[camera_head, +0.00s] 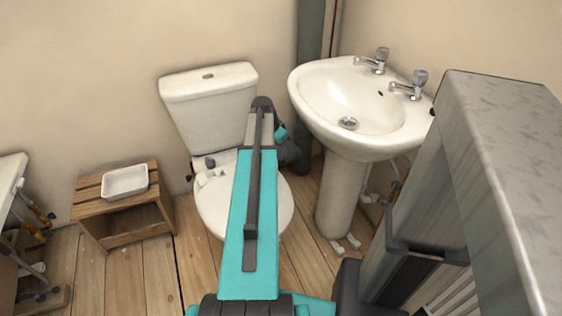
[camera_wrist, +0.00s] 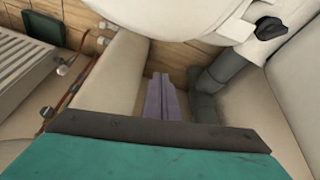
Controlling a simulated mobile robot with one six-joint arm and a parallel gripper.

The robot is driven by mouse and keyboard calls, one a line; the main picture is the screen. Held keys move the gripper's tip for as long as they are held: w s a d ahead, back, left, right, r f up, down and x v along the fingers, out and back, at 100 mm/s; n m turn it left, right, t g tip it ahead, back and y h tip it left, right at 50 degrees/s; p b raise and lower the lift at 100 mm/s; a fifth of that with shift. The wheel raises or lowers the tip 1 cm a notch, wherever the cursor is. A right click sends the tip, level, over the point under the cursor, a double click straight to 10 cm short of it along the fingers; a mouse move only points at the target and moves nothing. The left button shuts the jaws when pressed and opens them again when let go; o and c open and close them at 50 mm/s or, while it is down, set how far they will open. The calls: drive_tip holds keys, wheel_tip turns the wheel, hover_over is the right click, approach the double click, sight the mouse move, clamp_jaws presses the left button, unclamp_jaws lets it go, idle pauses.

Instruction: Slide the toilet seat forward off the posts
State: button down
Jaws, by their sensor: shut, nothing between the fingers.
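The white toilet seat (camera_head: 277,211) lies on the toilet bowl in the head view, with my arm crossing over its middle. A dark knob (camera_head: 210,162) and small white fittings sit at its rear left, in front of the cistern (camera_head: 207,100). Much of the seat's rear right is hidden by my arm. In the wrist view, the white toilet seat area (camera_wrist: 175,14) fills the top, with a dark knob (camera_wrist: 269,28) at its upper right. My gripper (camera_wrist: 161,79) shows there as narrow lavender fingers, shut and empty, apart from the seat. The head view hides its fingers.
The basin (camera_head: 340,100) on its pedestal (camera_head: 340,200) stands close on the right. A grey pipe (camera_wrist: 213,85) runs beside my fingers. A wooden crate (camera_head: 135,226) bearing a white tray (camera_head: 126,181) stands left. Bare floor (camera_head: 150,278) lies at front left.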

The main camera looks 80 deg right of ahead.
wheel_tip(320, 180, down, 9)
drive_tip(key=b, duration=0.1)
drive_tip(key=shift+w+a+f+b, duration=0.15)
drive_tip(key=shift+w+a+b, duration=0.1)
drive_tip(key=shift+a+b, duration=0.15)
idle(0.6)
drive_tip(key=shift+w+a, duration=0.6)
drive_tip(key=shift+a, duration=0.1)
drive_tip(key=shift+d, duration=0.1)
